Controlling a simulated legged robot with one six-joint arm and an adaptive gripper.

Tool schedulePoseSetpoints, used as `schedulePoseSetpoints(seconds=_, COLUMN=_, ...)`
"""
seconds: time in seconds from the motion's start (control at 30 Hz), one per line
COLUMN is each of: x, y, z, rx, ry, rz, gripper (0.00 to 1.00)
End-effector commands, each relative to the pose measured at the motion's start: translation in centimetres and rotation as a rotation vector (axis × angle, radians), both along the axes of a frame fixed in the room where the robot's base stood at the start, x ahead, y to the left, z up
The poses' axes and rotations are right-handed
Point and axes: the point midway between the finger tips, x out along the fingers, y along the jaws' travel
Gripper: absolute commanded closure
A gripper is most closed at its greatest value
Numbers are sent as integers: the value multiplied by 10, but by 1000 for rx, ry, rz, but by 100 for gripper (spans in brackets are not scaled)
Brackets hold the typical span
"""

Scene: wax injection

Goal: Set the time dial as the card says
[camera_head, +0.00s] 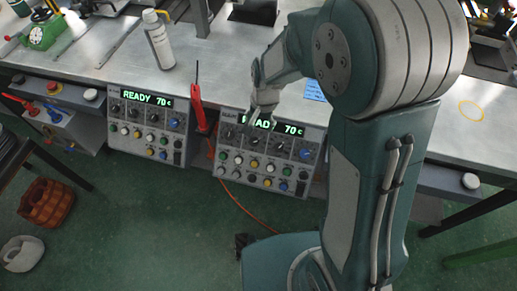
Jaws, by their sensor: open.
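The right control panel (232,187) hangs at the bench's front edge. Its green display (293,129) reads 70 c; my gripper covers part of the word beside it. Below the display is a row of dials, with a blue one (305,154) at the right end. Their labels are too small to read, so I cannot tell which is the time dial. A small blue card (315,91) lies on the bench behind the panel; its writing is unreadable. My gripper (262,117) is open, pointing down over the display and upper dial row. I cannot tell whether it touches the panel.
A similar left panel (116,139) shows READY 70 c. A red-handled tool (198,107) stands upright between the panels. A white bottle (158,42) stands on the bench (117,62). An orange cable (236,203) runs to the floor. A brown basket (47,203) is at the lower left.

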Motion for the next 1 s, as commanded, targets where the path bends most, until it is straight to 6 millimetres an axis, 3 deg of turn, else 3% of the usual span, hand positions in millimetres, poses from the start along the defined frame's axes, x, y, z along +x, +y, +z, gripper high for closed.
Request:
schedulePoseSetpoints(seconds=0.17, x=2, y=5, z=-15, rx=3, ry=-1, rz=-5, gripper=23)
schedulePoseSetpoints(seconds=0.6, x=5, y=9, z=-90, rx=6, ry=1, rz=-5, gripper=23)
schedulePoseSetpoints(seconds=0.8, x=7, y=13, z=-106, rx=3, ry=-2, rz=-5, gripper=23)
schedulePoseSetpoints(seconds=1.0, x=7, y=14, z=-108, rx=3, ry=-3, rz=-4, gripper=23)
